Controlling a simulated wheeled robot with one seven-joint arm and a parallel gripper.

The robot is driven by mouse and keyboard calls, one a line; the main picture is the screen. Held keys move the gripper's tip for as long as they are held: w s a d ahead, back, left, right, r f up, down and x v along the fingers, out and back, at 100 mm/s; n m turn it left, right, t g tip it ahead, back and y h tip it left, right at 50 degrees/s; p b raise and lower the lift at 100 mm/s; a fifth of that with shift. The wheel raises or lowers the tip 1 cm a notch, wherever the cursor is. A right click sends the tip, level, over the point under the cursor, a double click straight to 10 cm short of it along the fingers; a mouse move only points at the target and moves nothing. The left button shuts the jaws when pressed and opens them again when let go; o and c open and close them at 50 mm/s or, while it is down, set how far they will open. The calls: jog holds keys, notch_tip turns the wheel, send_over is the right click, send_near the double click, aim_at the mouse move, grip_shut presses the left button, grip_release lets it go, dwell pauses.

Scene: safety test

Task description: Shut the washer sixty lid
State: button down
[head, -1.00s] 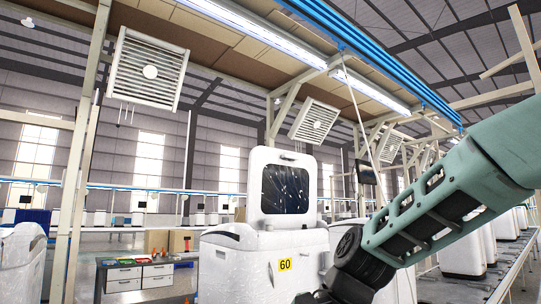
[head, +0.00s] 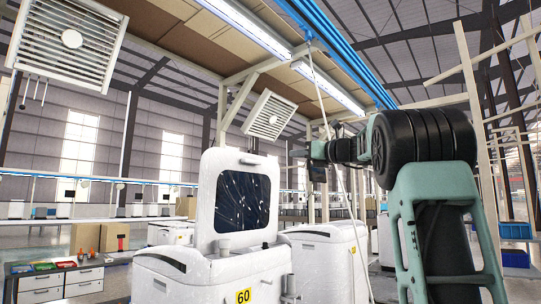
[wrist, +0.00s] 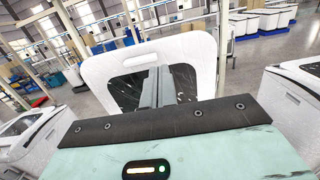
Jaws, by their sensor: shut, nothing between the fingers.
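Washer sixty (head: 205,279) is the white top-loading machine with a yellow "60" label, low in the head view. Its lid (head: 206,205), a white frame with a dark window, stands open and upright at the back. The lid also shows ahead in the wrist view (wrist: 203,50). My gripper (wrist: 167,72) is shut and empty. Its grey fingers overlap the lid's window in that view; I cannot tell whether they touch it. In the head view my arm reaches up to the right of the lid, and the fingertips are not clear there.
A drawer bench with colored bins (head: 60,277) is at the left. A hanging vent panel (head: 268,115) and a thin pale cord (head: 335,120) are above. Blue rails run overhead.

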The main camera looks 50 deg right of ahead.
jog(key=w+a+p, duration=0.1)
jog(key=w+p, duration=0.5)
jog(key=w, duration=0.7)
jog(key=shift+r, duration=0.35)
jog(key=shift+a, duration=0.1)
